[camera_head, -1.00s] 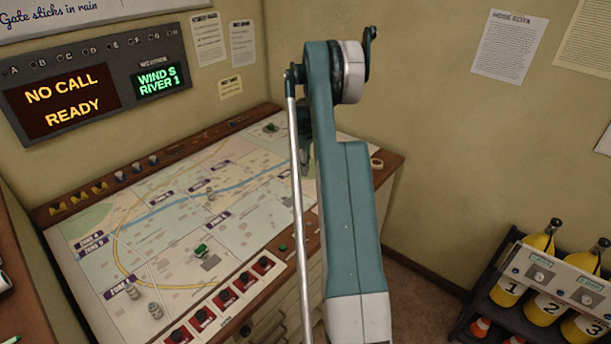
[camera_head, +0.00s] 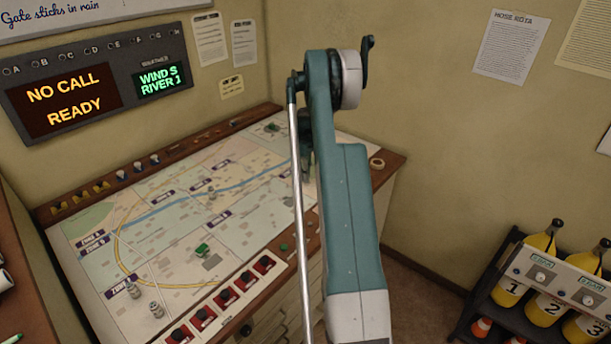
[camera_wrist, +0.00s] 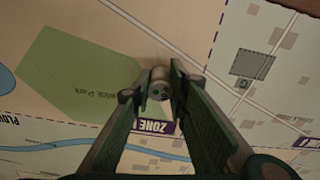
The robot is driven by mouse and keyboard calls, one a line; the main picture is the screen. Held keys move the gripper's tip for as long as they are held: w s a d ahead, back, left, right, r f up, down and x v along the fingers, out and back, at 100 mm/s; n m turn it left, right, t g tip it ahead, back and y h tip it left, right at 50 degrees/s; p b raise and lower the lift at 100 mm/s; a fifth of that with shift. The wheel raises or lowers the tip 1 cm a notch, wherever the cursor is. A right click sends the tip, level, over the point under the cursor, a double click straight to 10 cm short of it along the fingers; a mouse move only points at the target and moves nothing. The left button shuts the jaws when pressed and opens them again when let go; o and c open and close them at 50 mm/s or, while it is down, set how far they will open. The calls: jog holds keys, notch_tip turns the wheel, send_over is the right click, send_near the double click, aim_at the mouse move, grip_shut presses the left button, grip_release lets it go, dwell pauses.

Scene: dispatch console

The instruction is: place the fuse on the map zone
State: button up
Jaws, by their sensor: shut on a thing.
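My gripper (camera_wrist: 159,88) is shut on a small grey cylinder, the fuse (camera_wrist: 158,86), which I see end-on between the fingertips in the wrist view. It is over the map (camera_wrist: 70,45), near a green park patch and a purple zone label (camera_wrist: 152,126) that a finger partly hides. I cannot tell whether the fuse touches the map.
A green block (camera_head: 202,250) lies near the centre. Red switches (camera_head: 223,297) line the front edge. A tape ring (camera_head: 376,163) lies on the right rim.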

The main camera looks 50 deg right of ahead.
jog(key=shift+f, duration=0.15)
jog(key=o, duration=0.9)
notch_tip(320, 180, up, 12)
jog(key=shift+r, duration=0.2)
dwell(0.4)
dwell(0.5)
